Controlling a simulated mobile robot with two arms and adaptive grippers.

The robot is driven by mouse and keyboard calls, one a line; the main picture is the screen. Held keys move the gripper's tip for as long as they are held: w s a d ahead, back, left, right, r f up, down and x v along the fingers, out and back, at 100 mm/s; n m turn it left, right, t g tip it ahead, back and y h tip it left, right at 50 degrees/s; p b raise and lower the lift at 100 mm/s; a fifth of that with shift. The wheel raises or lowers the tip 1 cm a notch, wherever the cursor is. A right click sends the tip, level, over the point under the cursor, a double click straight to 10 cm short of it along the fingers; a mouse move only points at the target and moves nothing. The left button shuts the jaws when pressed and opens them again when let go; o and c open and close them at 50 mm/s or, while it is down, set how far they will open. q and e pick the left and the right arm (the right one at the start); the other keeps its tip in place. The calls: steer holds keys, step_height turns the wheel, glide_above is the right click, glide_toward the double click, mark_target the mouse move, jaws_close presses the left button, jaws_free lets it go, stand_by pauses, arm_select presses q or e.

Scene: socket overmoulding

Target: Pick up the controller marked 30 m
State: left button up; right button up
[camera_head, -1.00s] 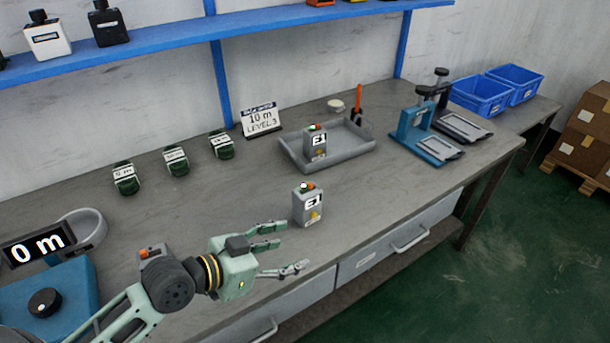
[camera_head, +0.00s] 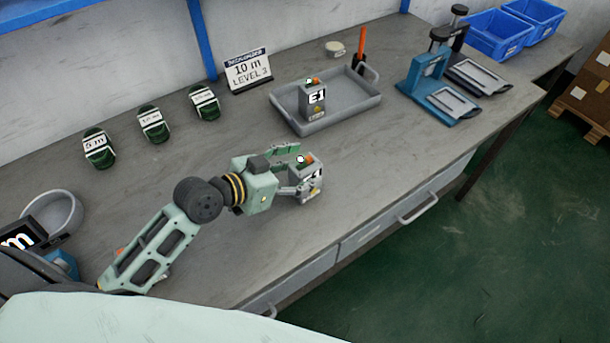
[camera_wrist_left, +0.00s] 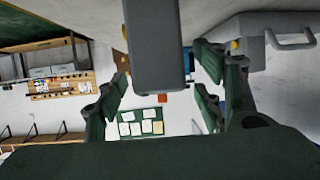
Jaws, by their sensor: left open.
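A grey controller box (camera_head: 309,185) with a red-orange button, a white knob and a partly hidden display stands on the bench. My left gripper (camera_head: 293,170) is open at this box, one finger on its far side and one on its near side. In the left wrist view the box (camera_wrist_left: 153,45) is a dark block between the open fingers (camera_wrist_left: 160,88); I cannot tell whether they touch it. A second grey box (camera_head: 314,100), its display reading "E1", stands in the grey tray (camera_head: 358,112). I read no "30 m" on either box. My right gripper is not in view.
Several dark green labelled blocks (camera_head: 152,124) stand at the back left, beside a "10 m LEVEL 3" sign (camera_head: 248,72). A round grey dish (camera_head: 62,212) is at left. The bench right of the box is clear.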

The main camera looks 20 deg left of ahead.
arm_select(q)
steer(key=shift+x, duration=1)
steer(key=shift+c, duration=0.2)
steer(key=c, duration=1.3)
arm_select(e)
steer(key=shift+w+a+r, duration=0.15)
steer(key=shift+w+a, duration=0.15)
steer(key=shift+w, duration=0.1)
